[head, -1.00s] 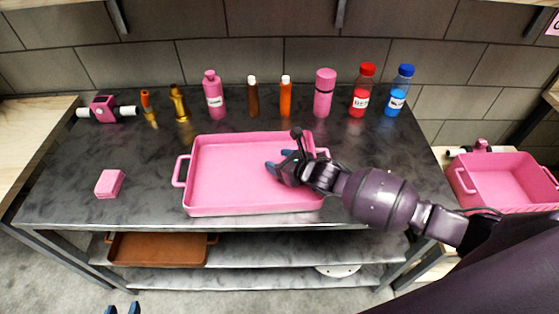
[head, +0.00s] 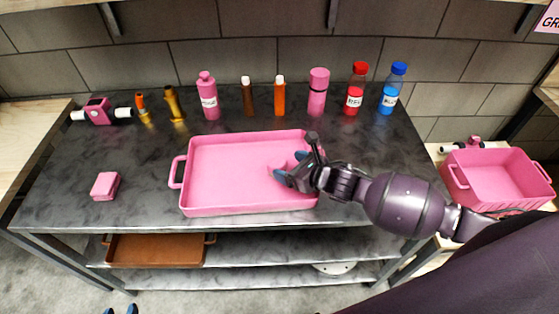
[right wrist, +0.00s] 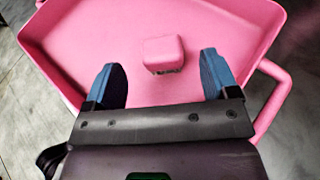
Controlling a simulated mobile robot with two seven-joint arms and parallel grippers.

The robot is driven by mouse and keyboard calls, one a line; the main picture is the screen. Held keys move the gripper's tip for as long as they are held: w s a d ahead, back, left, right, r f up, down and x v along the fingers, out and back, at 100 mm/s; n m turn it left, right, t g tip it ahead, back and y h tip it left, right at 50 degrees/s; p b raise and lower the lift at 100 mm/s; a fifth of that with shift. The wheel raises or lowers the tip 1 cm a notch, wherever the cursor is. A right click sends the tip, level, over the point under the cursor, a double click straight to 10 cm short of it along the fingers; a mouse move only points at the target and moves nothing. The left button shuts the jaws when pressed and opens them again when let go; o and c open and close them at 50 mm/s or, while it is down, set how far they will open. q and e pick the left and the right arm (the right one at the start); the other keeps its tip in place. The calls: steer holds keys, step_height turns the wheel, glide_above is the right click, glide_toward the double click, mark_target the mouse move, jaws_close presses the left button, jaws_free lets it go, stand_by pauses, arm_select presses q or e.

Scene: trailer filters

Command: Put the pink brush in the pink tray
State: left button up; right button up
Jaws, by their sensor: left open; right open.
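The pink brush (right wrist: 163,52), a small rounded pink block with a strip of grey bristles under it, is inside the pink tray (right wrist: 85,62) in the right wrist view. The wide, shallow pink tray (head: 225,205) lies on the dark table in the head view. My right gripper (head: 291,167) is over the tray's right part. Its two blue fingers (right wrist: 166,80) are apart, with the brush just beyond and between their tips, not gripped. In the head view the brush is hard to make out against the tray. My left gripper (head: 120,309) shows only its separated fingertips at the bottom edge.
Another pink block (head: 106,186) lies left of the tray. Several bottles stand along the back, including a red one (head: 355,92) and a blue one (head: 392,90). A deeper pink bin (head: 505,182) stands at the right. A brown tray (head: 155,252) is on the shelf below.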

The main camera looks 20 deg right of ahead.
steer(key=shift+v, duration=2.8)
